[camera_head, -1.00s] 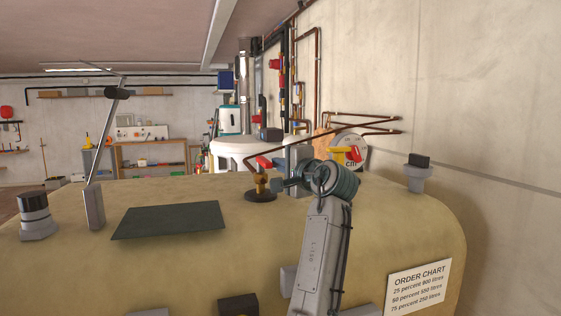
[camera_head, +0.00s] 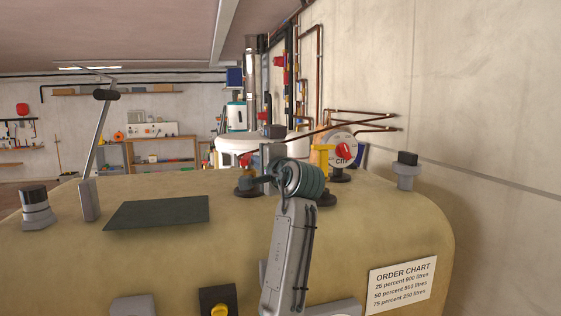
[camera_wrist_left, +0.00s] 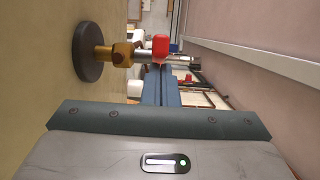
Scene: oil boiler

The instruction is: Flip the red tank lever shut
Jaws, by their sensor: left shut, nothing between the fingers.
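The red tank lever (camera_head: 243,159) sits on a brass valve (camera_head: 248,173) standing on top of the tan tank (camera_head: 150,255). In the left wrist view the red handle (camera_wrist_left: 160,47) sticks out sideways from the brass valve (camera_wrist_left: 122,54), which rises from a dark round base (camera_wrist_left: 88,53). My left gripper (camera_head: 261,179) is just right of the valve in the head view. Its shut, empty blue fingers (camera_wrist_left: 160,70) reach close to the handle in the wrist view; I cannot tell whether they touch it. The wrist hides part of the tank top. My right gripper is not in view.
A yellow fitting (camera_head: 322,160) and a dial gauge (camera_head: 341,149) stand right of my wrist. A grey capped fitting (camera_head: 407,172) is further right, near the wall. A dark plate (camera_head: 157,212) and a tall metal rod (camera_head: 98,140) are left. Pipes run behind.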

